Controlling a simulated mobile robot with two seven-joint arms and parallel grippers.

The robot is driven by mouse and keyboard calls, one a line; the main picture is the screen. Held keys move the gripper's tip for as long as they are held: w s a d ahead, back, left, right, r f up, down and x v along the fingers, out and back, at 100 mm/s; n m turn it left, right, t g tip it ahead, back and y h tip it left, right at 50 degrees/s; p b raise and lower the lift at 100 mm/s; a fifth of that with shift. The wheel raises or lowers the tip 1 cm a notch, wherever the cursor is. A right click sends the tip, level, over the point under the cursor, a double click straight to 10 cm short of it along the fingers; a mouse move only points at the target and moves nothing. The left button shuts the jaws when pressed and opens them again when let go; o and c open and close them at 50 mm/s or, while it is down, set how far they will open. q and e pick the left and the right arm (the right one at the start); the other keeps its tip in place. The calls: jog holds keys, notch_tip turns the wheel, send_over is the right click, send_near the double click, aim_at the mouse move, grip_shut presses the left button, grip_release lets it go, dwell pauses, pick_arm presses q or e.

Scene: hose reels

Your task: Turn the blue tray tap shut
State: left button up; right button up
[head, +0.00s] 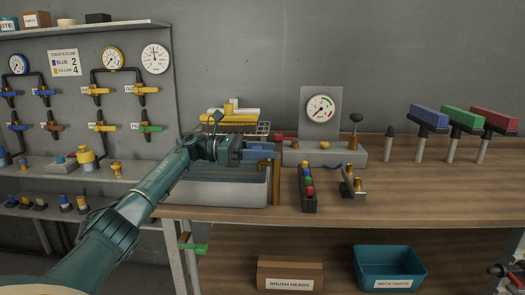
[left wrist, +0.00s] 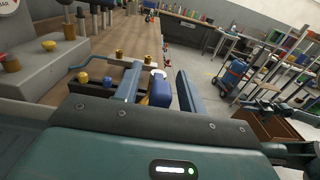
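The grey tray (head: 225,192) with water-like blue contents stands at the left end of the bench. A brown pipe (head: 276,186) rises at its right end. My left gripper (head: 262,150) reaches over the tray to the top of this pipe. In the left wrist view, a blue tap handle (left wrist: 159,92) sits between the two fingers, which stand apart with a gap on the right. Whether the left finger touches it is unclear. A dark shape (head: 505,272) at the lower right may be my right gripper; its fingers are not readable.
A gauge block (head: 325,153) stands just right of the pipe. A black rack (head: 308,188) of coloured parts and a brass fitting (head: 351,183) stand in front of it. Coloured brushes (head: 466,118) stand farther right. The bench's front right is clear.

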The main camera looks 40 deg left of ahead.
pick_arm(q)
jog(key=b+v, duration=0.1)
jog(key=v, duration=1.2)
dwell(0.4)
